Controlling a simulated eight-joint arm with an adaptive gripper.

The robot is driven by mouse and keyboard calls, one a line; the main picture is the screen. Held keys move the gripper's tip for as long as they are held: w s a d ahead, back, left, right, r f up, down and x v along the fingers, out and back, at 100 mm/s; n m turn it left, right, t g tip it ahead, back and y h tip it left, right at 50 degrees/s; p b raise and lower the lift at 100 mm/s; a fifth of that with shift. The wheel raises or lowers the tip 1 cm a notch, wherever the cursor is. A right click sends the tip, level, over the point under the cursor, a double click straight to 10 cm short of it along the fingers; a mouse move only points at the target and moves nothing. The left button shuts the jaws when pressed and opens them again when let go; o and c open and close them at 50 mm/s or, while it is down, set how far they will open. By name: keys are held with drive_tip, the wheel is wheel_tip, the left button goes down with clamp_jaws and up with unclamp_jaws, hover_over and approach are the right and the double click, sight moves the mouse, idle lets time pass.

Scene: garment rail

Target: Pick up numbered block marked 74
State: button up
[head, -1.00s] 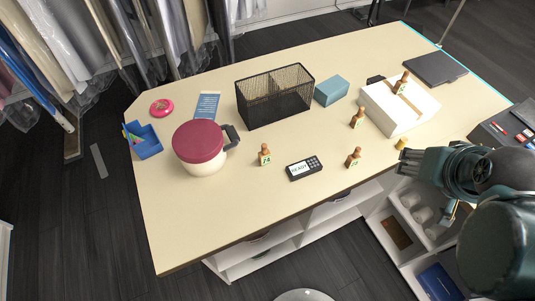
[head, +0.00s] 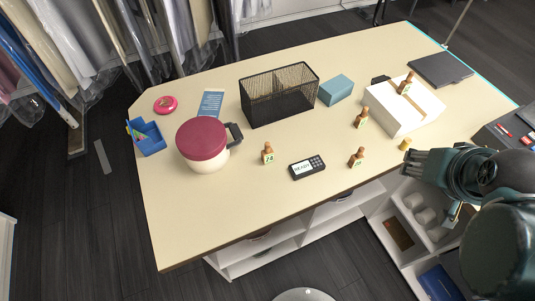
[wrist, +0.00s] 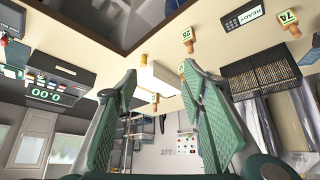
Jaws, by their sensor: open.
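The numbered block marked 74 (head: 268,155) stands upright on the table, between the red-lidded pot and the READY device. It has a brown knob-like top over a pale tag with green digits. In the wrist view, which is upside down, block 74 (wrist: 288,20) is at the upper right. My gripper (head: 410,166) is beyond the table's front edge at the right, well apart from block 74. In the wrist view its green fingers (wrist: 158,72) are spread, with nothing held between them.
Similar blocks stand at the front (head: 357,158), by the white box (head: 361,118) and on it (head: 405,84). The READY device (head: 307,168) lies right of block 74. The red-lidded pot (head: 202,140) stands left, the black mesh basket (head: 279,97) behind. The tabletop's left front is clear.

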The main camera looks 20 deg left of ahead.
drive_tip(key=w+a, duration=0.1)
drive_tip(key=n+g+y, duration=0.1)
drive_tip(key=n+g, duration=0.5)
drive_tip(key=n, duration=0.8)
hover_over(267, 144)
drive_tip(key=w+d, duration=0.2)
drive_tip(key=d, duration=1)
wheel_tip(267, 144, down, 13)
drive_tip(key=a+f+n, duration=0.1)
drive_tip(key=a+f, duration=0.2)
drive_tip(key=s+a+f+n, duration=0.1)
drive_tip(key=a+f, duration=0.2)
drive_tip(key=a, duration=0.1)
drive_tip(key=a+f+n+g+b, duration=0.1)
drive_tip(key=a+f, duration=0.1)
drive_tip(key=a, duration=0.2)
drive_tip(key=shift+s+a+f+n+h, duration=0.1)
drive_tip(key=shift+s+f+n+h, duration=0.2)
drive_tip(key=shift+s+f+h, duration=0.1)
drive_tip(key=shift+s+a+f, duration=0.15)
drive_tip(key=shift+a+f, duration=0.2)
drive_tip(key=shift+f, duration=0.05)
